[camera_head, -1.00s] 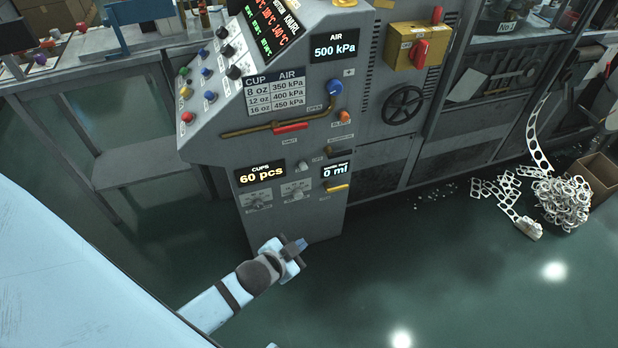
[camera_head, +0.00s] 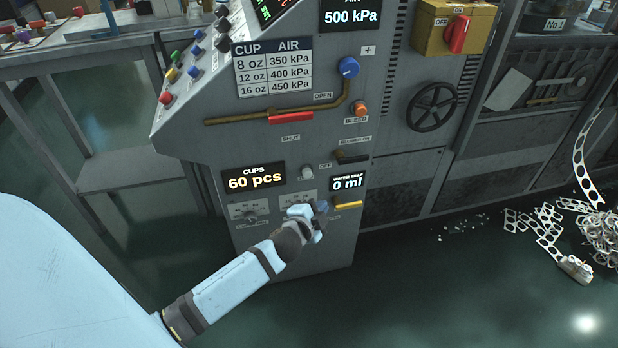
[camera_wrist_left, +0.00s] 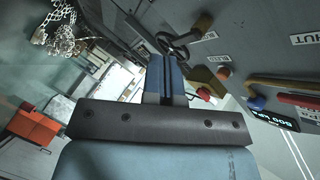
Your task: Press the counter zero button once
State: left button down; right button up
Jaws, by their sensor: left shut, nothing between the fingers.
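The cup counter display (camera_head: 254,177) on the grey console reads 60 pcs in the head view. A small round grey button (camera_head: 307,172) sits just right of it; I cannot read a label naming it as the zero button. My left gripper (camera_head: 322,207) is in front of the lower panel, below and slightly right of that button, and partly hides the dial there. In the left wrist view its blue fingers (camera_wrist_left: 170,77) are together with nothing between them. The button cannot be made out in that view. My right gripper is not in view.
The water trap display (camera_head: 348,183) reads 0 ml, with a yellow handle (camera_head: 348,205) below it and a dark blower lever (camera_head: 352,158) above. A red-handled lever (camera_head: 291,117), blue knob (camera_head: 348,67) and orange bleed knob (camera_head: 360,108) are higher up.

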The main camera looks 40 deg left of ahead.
aim_at(307, 173)
pick_arm(q)
jog(key=shift+a, duration=0.1)
jog(key=w+a, duration=0.5)
jog(key=a, duration=0.1)
jog(key=shift+w+a, duration=0.2)
jog(key=shift+w, duration=0.15)
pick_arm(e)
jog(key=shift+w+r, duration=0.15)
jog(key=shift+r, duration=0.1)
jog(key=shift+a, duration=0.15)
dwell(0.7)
pick_arm(q)
jog(key=shift+a, duration=0.1)
dwell(0.8)
jog(key=shift+w+a, duration=0.25)
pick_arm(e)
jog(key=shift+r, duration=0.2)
